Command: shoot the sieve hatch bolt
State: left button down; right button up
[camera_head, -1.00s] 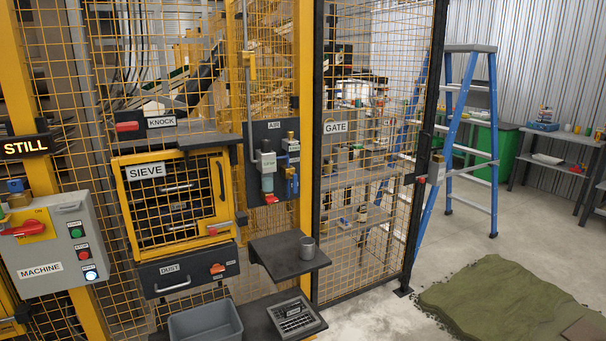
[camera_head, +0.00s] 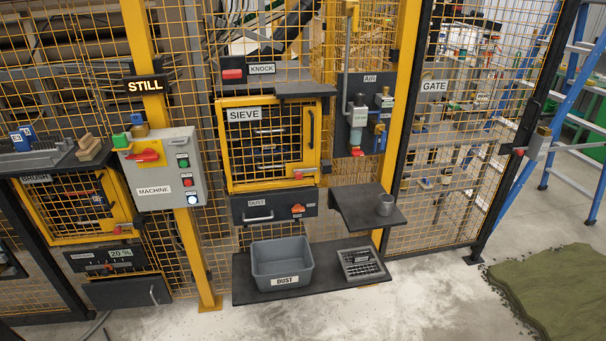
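The sieve hatch (camera_head: 229,150) is a yellow-framed mesh door labelled SIEVE, in the middle of the head view. It looks closed in its frame. A dark upright handle (camera_head: 311,128) is on its right side. The bolt (camera_head: 305,170) is at the hatch's lower right corner, with a small red knob (camera_head: 298,175). It is too small to tell whether the bolt is shot or drawn. Neither of my grippers is in view.
Below the hatch are the DUST drawer (camera_head: 240,208), a grey DUST bin (camera_head: 282,262) and a small shelf (camera_head: 360,212) with a grey cup (camera_head: 385,205). The MACHINE box (camera_head: 152,170) stands left, under a STILL sign (camera_head: 146,86). Open floor lies in front.

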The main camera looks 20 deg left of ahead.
aim_at(298, 175)
jog(key=i+j, duration=0.15)
jog(key=i, duration=0.55)
jog(key=i+j, duration=0.2)
jog(key=i, duration=0.45)
jog(key=i+j, duration=0.15)
jog(key=i, duration=0.55)
jog(key=j+u, duration=0.05)
